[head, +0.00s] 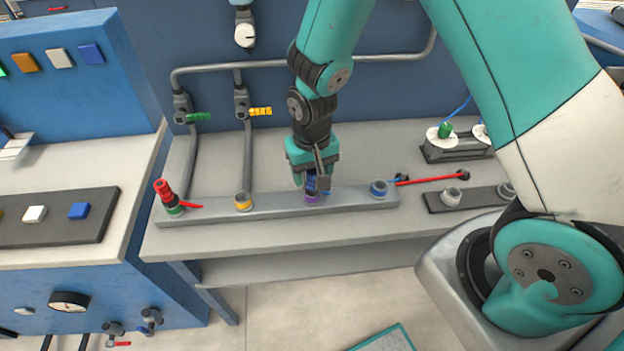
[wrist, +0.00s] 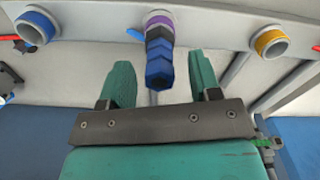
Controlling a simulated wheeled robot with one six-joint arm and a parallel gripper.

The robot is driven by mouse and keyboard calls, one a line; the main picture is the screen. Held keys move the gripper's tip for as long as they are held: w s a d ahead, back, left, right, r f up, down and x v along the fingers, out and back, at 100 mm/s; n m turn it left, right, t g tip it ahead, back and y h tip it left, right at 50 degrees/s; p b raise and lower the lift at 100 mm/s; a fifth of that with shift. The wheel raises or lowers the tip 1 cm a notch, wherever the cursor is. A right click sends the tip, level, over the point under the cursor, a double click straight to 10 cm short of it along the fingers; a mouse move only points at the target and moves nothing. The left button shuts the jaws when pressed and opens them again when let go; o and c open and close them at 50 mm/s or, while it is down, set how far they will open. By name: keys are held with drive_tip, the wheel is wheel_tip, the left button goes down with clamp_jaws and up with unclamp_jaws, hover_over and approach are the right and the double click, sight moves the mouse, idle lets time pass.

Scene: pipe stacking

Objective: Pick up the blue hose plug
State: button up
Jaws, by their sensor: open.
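The blue hose plug (wrist: 159,66) is a dark-topped, faceted blue piece seated at the purple-ringed socket (wrist: 158,20) on the grey rail. In the head view the plug (head: 311,184) is partly hidden by my gripper (head: 313,182), with the purple ring (head: 312,198) just below. In the wrist view my gripper (wrist: 161,75) is open, with one teal finger on each side of the plug. Gaps show between the plug and both fingers, so nothing is held.
The grey rail (head: 275,205) also has a yellow-ringed socket (head: 243,201), a blue-ringed socket (head: 379,188) and a red plug (head: 164,193) at its left end. A red-handled rod (head: 435,179) lies to the right. Valves and pipes stand behind. The bench front is clear.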

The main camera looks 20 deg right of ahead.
drive_tip(key=shift+f, duration=1.25)
clamp_jaws()
drive_tip(key=shift+r, duration=0.1)
wheel_tip(320, 180, up, 20)
drive_tip(key=b, duration=0.1)
wheel_tip(320, 180, up, 8)
drive_tip(key=p, duration=0.7)
drive_tip(key=shift+s, duration=0.1)
